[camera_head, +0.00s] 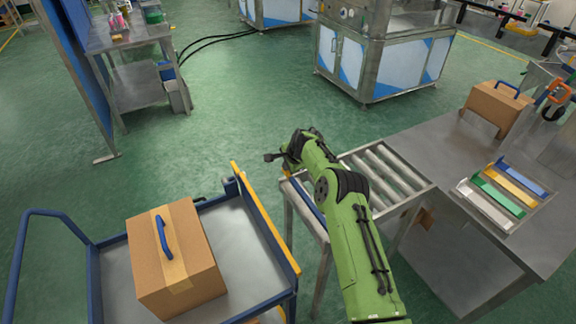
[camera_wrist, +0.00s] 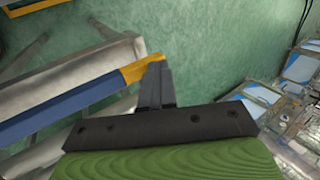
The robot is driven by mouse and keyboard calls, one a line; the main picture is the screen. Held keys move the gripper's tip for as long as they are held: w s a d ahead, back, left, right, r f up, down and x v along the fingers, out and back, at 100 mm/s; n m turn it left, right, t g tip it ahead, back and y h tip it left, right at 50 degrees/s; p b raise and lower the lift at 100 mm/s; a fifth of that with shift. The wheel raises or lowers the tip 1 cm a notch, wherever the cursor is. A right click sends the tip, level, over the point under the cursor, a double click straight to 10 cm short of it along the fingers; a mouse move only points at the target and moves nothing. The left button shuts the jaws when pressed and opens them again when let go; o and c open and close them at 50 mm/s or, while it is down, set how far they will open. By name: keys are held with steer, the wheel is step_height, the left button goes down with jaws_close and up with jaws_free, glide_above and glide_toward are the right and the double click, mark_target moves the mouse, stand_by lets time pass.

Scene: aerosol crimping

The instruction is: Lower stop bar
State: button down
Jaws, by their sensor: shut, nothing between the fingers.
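The stop bar (camera_head: 308,201) is a blue bar along the left end of the roller conveyor, partly hidden by my arm in the head view. In the wrist view the blue bar (camera_wrist: 62,117) slants up to the right and ends in a yellow tip (camera_wrist: 138,71). My gripper (camera_head: 271,157) is shut and empty just beyond the conveyor's far left corner. In the wrist view its closed fingers (camera_wrist: 157,62) overlap the right end of the yellow tip; I cannot tell whether they touch it.
The roller conveyor (camera_head: 402,165) joins a grey table (camera_head: 470,235) on the right. A blue cart (camera_head: 110,268) carrying a cardboard box (camera_head: 172,262) stands at the left, its yellow edge bar (camera_head: 268,228) near the conveyor. Green floor (camera_head: 230,110) beyond my gripper is clear.

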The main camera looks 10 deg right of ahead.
steer(key=shift+s+f, duration=0.2)
steer(key=shift+f, duration=0.25)
step_height(320, 180, up, 15)
steer(key=p, duration=0.3)
steer(key=shift+w, duration=0.2)
steer(key=shift+f, duration=0.15)
